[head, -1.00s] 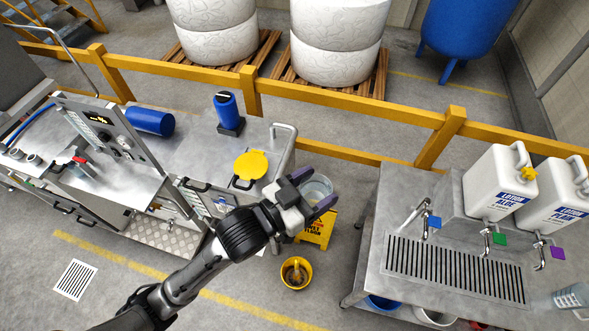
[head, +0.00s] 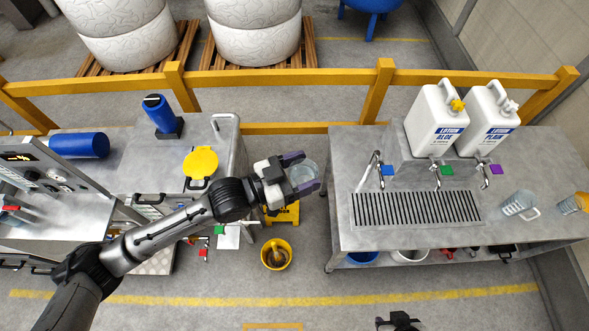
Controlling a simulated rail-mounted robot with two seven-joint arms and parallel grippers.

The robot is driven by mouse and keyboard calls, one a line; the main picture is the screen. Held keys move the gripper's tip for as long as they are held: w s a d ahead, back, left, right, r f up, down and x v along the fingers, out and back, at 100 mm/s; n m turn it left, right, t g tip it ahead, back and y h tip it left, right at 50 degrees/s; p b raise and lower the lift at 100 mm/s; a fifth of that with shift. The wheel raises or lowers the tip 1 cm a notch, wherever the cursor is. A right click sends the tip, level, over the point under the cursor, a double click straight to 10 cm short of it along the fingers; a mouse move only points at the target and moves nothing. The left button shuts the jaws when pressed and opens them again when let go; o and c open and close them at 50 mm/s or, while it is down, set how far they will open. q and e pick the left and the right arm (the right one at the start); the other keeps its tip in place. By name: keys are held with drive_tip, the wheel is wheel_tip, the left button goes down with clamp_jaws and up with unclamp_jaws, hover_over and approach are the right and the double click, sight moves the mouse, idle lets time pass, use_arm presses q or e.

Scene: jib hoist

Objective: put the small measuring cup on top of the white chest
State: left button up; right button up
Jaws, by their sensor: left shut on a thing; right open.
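My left gripper (head: 303,172) is shut on a clear cup (head: 302,173), which looks like the small measuring cup. It holds the cup in the gap between the left bench and the right table, above a yellow floor sign. My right gripper (head: 399,321) shows only partly at the bottom edge, open and apart from everything. No white chest can be made out in view.
The steel table (head: 345,150) on the right bears a drain grille (head: 415,208) and two white lotion jugs (head: 434,120). A yellow bucket (head: 276,254) stands on the floor. A yellow rail (head: 280,80) runs behind. The front floor is mostly clear.

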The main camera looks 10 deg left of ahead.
use_arm(q)
drive_tip(key=shift+w+d+f+m, duration=0.2)
drive_tip(key=shift+d+m, duration=0.1)
drive_tip(key=shift+w+f+g+h, duration=0.2)
drive_tip(key=shift+f+g+h, duration=0.1)
drive_tip(key=shift+g, duration=0.2)
drive_tip(key=shift+r, duration=0.1)
drive_tip(key=shift+s+d+r+t, duration=0.1)
drive_tip(key=shift+s+r+t, duration=0.15)
drive_tip(key=shift+s+t, duration=0.05)
drive_tip(key=shift+s+r, duration=0.1)
drive_tip(key=shift+r, duration=0.1)
drive_tip(key=s+a+r+n+t+y, duration=0.5)
drive_tip(key=a+r+n+t+y, duration=0.2)
drive_tip(key=a+r+t+y, duration=0.15)
drive_tip(key=shift+w+a+f+n+t+y, duration=0.1)
drive_tip(key=shift+w+a+f+n+y, duration=0.6)
drive_tip(key=shift+a+y, duration=0.75)
drive_tip(key=shift+w+a+f+n+t+y, duration=0.15)
drive_tip(key=shift+w+a+f+n+y, duration=0.25)
drive_tip(key=shift+w+a+n+y, duration=1)
drive_tip(key=shift+w+a+f+n+t+y, duration=0.15)
drive_tip(key=shift+a+f+n+y, duration=0.6)
drive_tip(key=shift+a, duration=1.2)
